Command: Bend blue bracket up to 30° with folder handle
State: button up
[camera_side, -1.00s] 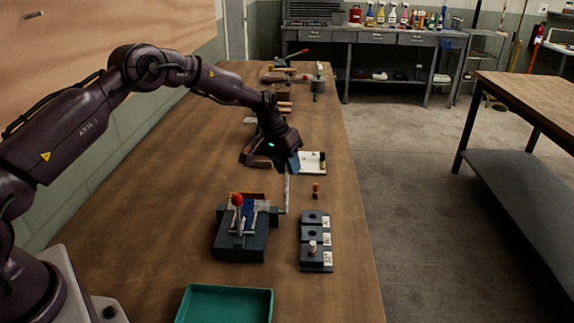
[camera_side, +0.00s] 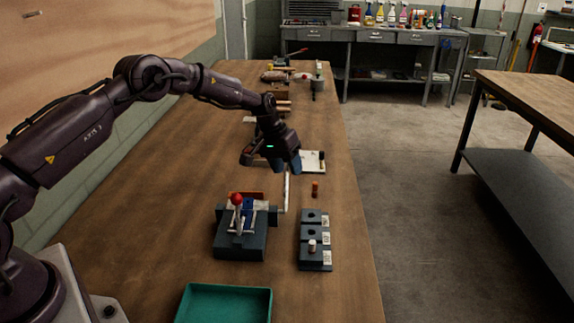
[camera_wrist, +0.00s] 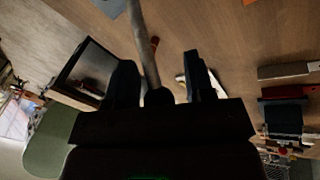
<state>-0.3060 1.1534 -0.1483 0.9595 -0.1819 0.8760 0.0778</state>
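The folder, a dark block (camera_side: 240,247) with a red-balled lever (camera_side: 237,199), stands on the bench. The blue bracket (camera_side: 249,212) shows as a small blue area on top of it, partly hidden by the lever; its bend angle is too small to tell. The folder handle, a pale rod (camera_side: 286,193), stands up at the folder's right side. My gripper (camera_side: 287,166) is at the rod's upper end. In the wrist view the fingers (camera_wrist: 163,82) are apart, with the rod (camera_wrist: 146,45) and its dark end knob (camera_wrist: 158,97) between them, gaps on both sides.
A dark gauge block (camera_side: 315,257) with labelled steps is right of the folder. A small orange cylinder (camera_side: 315,189) stands near the rod. A white plate (camera_side: 315,156) lies behind the gripper. A green tray (camera_side: 226,304) is in front. The bench's right edge is close.

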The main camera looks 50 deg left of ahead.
jog(key=shift+r, duration=0.1)
jog(key=v, duration=1.3)
jog(key=s+d+r+m+t+y, duration=0.1)
jog(key=s+d+r, duration=0.3)
jog(key=s, duration=0.7)
jog(key=s+d+r+m+t, duration=0.1)
jog(key=s+d+r, duration=0.3)
jog(key=s, duration=0.8)
jog(key=s+d+r+m+t+y, duration=0.1)
jog(key=s+d+r, duration=0.3)
jog(key=s, duration=0.8)
jog(key=shift+s+r+y, duration=0.2)
jog(key=shift+r+y, duration=0.1)
jog(key=shift+r, duration=0.25)
jog(key=shift+d, duration=0.1)
